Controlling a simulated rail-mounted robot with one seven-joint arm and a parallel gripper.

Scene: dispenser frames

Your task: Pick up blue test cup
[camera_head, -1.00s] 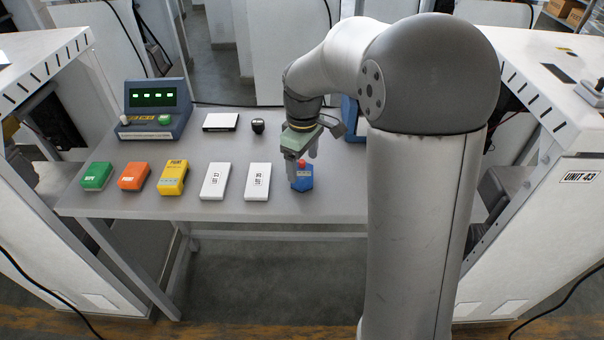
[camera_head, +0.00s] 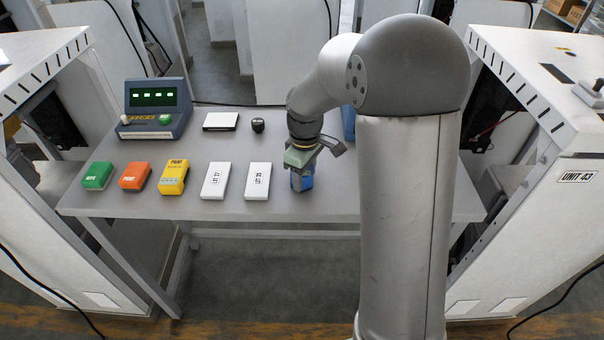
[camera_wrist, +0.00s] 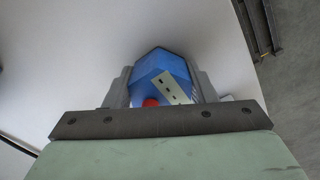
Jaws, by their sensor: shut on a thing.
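The blue test cup (camera_head: 303,182) is at the right end of the front row on the grey table, below my gripper (camera_head: 301,172). In the wrist view the blue test cup (camera_wrist: 160,66) sits between the two fingers of my gripper (camera_wrist: 163,78). A finger is against each side of it, so the gripper is shut on it. A red knob and a pale label with dark marks show on the cup. Its lower part is hidden in the wrist view. I cannot tell whether it is clear of the table.
On the table (camera_head: 230,208), two white boxes (camera_head: 236,181) and yellow (camera_head: 173,177), orange (camera_head: 135,176) and green (camera_head: 97,176) blocks stand left of the cup. The front right table is bare.

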